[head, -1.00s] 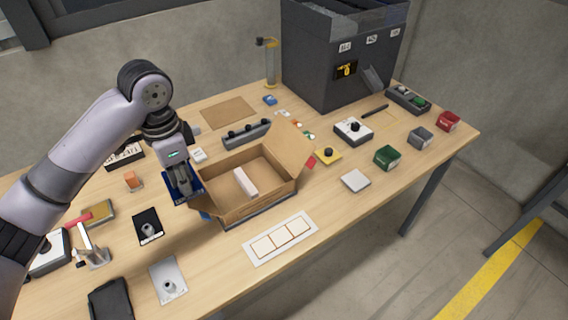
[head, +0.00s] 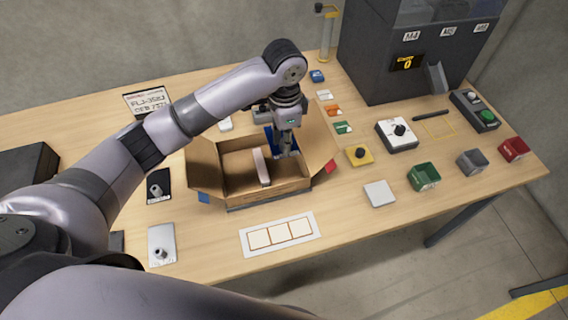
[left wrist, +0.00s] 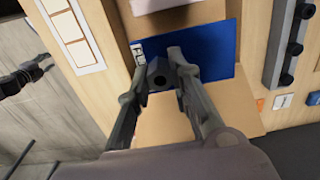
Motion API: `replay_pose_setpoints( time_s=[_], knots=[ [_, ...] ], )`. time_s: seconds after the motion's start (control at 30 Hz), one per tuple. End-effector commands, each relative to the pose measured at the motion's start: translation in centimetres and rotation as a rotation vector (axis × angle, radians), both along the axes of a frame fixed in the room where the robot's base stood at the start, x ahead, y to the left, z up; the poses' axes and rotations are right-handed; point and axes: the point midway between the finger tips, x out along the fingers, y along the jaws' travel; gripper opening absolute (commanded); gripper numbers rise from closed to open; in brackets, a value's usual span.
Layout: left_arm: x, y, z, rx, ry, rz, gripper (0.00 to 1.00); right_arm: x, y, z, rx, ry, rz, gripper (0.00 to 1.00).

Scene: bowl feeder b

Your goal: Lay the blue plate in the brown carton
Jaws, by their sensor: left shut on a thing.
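The blue plate (head: 269,140) is in my left gripper (head: 286,152), over the right part of the open brown carton (head: 262,199). In the left wrist view the blue plate (left wrist: 220,48) has a dark knob in its middle and a white label at one edge. The left gripper's fingers (left wrist: 166,66) are closed around that knob. In the head view the arm and fingers hide much of the plate. I cannot tell whether it touches the carton floor. The right gripper is not in view.
A pale block (head: 261,167) stands inside the carton, left of the plate. The carton's flaps are spread outward. A white three-square card (head: 279,234) lies in front. A yellow knob plate (head: 359,155) and a white tile (head: 379,194) lie to the right.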

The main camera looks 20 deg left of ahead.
Motion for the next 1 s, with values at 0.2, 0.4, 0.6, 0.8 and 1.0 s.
replay_pose_setpoints(
  time_s=[0.2, 0.4, 0.6, 0.8, 1.0],
  knots=[
    [-0.1, 0.0, -5.2, 0.001, 0.003, 0.0, 0.0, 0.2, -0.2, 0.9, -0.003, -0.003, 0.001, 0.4],
    [0.0, -0.1, -7.4, -0.001, -0.001, -0.001, 0.0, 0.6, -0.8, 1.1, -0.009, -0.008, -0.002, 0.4],
    [-0.1, 0.0, -10.1, 0.0, 0.004, 0.001, 0.0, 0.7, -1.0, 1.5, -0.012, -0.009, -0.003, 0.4],
    [0.0, 0.0, -11.7, 0.0, -0.001, -0.002, 0.0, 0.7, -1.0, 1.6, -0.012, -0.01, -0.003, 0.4],
    [0.0, 0.0, -11.7, 0.0, -0.001, -0.002, 0.0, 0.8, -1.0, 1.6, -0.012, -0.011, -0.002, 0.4]
  ],
)
